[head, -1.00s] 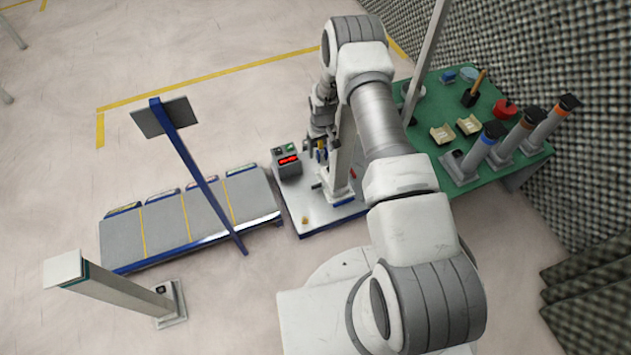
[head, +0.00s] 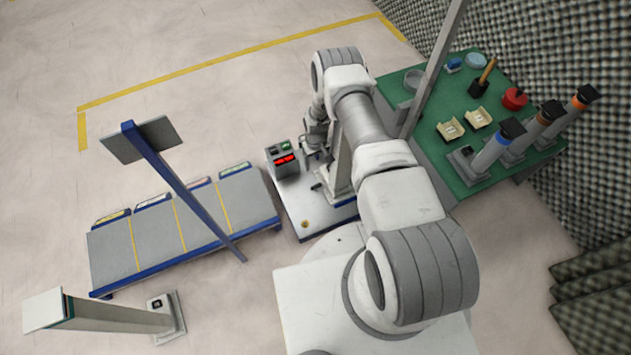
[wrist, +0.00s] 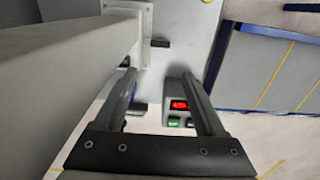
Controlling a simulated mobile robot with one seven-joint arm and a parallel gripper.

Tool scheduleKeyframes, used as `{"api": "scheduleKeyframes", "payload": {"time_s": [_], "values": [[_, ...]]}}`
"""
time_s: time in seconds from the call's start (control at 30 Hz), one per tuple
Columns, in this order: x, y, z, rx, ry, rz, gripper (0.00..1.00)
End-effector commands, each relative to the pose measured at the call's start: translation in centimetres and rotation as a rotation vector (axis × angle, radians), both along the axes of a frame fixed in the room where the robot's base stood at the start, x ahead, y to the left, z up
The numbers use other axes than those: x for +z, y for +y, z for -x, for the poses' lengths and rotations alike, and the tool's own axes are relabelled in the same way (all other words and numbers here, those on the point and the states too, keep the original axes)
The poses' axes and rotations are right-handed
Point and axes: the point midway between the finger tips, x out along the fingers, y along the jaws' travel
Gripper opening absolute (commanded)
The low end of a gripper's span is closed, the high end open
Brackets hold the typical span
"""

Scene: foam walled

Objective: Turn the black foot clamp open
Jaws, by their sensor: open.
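A white column (head: 340,170) stands on a pale base table (head: 299,211). A small black clamp lever (head: 317,186) sticks out left at the column's foot. In the wrist view, it appears as a black bar (wrist: 160,43) just right of the column (wrist: 70,65), beyond my fingertips. A second dark piece (wrist: 140,108) with blue beside it shows behind my left finger. My gripper (wrist: 159,76) is open, its fingers apart and empty, above the base table beside the column. In the head view, my gripper (head: 316,153) is small and partly hidden by my arm.
A grey control box (head: 283,160) with a red display stands close left of my gripper. A green table (head: 440,185) with several posts and tools stands right, before foam walls.

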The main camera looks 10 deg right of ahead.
Motion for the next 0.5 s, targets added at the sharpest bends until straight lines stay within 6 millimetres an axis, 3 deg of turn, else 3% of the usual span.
{"api": "scheduleKeyframes", "payload": {"time_s": [0.5], "values": [[-11.3, 0.0, 0.2, -0.001, 0.001, 0.000, 0.72]]}}
